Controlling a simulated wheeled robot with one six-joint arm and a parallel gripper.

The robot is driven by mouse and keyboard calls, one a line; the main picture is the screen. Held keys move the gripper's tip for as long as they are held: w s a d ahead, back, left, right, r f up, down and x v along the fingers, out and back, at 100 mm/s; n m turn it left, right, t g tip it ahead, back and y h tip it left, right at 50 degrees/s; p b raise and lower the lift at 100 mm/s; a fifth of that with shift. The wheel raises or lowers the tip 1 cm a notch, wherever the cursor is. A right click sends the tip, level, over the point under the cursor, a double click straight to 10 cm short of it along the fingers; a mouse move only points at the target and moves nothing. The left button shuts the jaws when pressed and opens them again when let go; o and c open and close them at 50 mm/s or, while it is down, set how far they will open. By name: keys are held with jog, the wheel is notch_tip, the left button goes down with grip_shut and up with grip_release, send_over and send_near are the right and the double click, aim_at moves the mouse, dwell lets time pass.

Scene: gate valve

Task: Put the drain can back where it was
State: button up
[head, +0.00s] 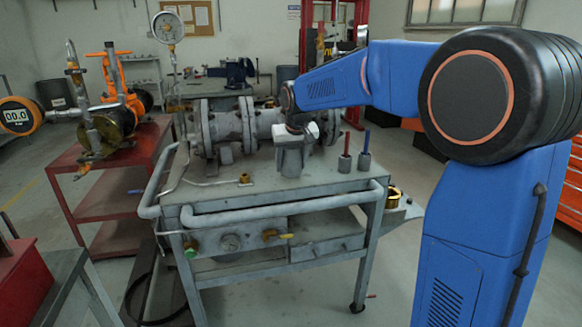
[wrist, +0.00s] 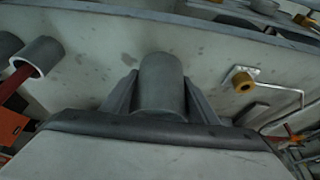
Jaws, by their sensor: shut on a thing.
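A plain grey cylinder, which I take as the drain can (wrist: 162,82), is between the two dark fingers of my gripper (wrist: 160,104) in the wrist view. The fingers press on its two sides, so my gripper is shut on it. In the head view my gripper (head: 291,160) points down over the front middle of the grey work table (head: 225,200), in front of the flanged grey valve body (head: 228,127).
Two grey cups with a red rod (head: 346,150) and a blue rod (head: 365,150) stand just right of my gripper. A brass fitting (head: 245,178) lies to its left, also in the wrist view (wrist: 243,81). A rail (head: 285,213) runs along the front edge. The front-left top is mostly clear.

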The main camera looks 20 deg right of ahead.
jog(key=shift+f, duration=0.6)
jog(key=o, duration=1.6)
jog(key=shift+f, duration=0.15)
jog(key=shift+c, duration=0.2)
jog(key=v, duration=1.2)
jog(key=s+d+f, duration=0.2)
jog(key=s, duration=0.9)
jog(key=s+d+f, duration=0.3)
jog(key=s, duration=0.7)
jog(key=s+d+f, duration=0.1)
jog(key=s+f, duration=0.5)
jog(key=s, duration=0.3)
jog(key=s+d+f, duration=0.1)
jog(key=s+f, duration=0.5)
jog(key=s, duration=0.3)
jog(key=shift+f, duration=0.25)
